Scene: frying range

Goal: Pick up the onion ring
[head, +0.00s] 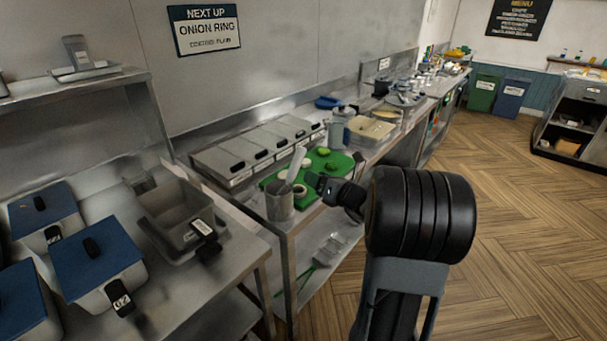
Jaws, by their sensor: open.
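A small pale ring-like piece (300,190), which looks like the onion ring, lies on the green board (276,180) on the steel counter, beside a grey metal pot. My gripper (314,183) is open at the end of my black arm, low over the board and just right of the pale piece. At this size I cannot tell whether the fingers touch it or are around it. My gripper and wrist cover part of the board.
The metal pot (279,200) with utensils stands at the board's near left corner. Green pieces (323,152) lie farther back on the board. Lidded bins (262,146) line the wall. A grey fryer basin (178,215) and blue-lidded containers (95,262) fill the left. Open floor (520,220) lies right.

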